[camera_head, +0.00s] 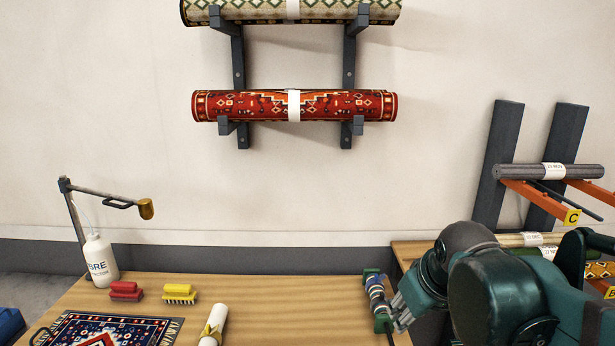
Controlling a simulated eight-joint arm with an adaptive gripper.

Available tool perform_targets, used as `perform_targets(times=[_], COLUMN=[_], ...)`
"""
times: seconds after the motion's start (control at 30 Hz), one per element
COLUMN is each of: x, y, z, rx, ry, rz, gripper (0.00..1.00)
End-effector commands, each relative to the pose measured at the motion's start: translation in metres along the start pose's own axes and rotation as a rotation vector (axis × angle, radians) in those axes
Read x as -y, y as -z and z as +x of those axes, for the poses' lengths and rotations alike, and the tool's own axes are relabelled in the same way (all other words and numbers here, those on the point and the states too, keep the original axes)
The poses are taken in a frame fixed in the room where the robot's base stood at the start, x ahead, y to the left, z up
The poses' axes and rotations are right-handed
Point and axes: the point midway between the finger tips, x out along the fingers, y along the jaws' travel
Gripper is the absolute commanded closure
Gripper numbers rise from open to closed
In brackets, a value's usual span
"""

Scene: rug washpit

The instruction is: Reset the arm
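My arm, dark green, comes in from the lower right and bends down over the right end of the wooden table. My gripper (401,308) appears as grey finger-like parts low at that end. The arm hides much of it, and its opening does not show clearly. A banded tool-like object (377,295) with dark green ends lies just left of it. I cannot tell whether they touch.
The wooden table (268,300) holds a white bottle (98,258), a red brush (126,291), a yellow brush (180,293), a white roll (214,325) and a patterned rug (60,330). A lamp-like arm (110,197) stands behind. A rolled red rug (250,106) hangs above. A rack (497,150) stands right.

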Motion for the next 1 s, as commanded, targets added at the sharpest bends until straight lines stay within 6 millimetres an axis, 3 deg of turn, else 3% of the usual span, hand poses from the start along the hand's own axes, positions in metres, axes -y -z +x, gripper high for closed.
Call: perform_targets(times=[0.3, 0.6, 1.0], x=[0.021, 0.037, 0.042], y=[-0.055, -0.097, -0.110], z=[0.000, 0.005, 0.008], rx=[-0.058, -0.108, -0.126], ry=[-0.012, -0.015, -0.015], rz=[0.148, 0.272, 0.319], gripper=[0.69, 0.69, 0.69])
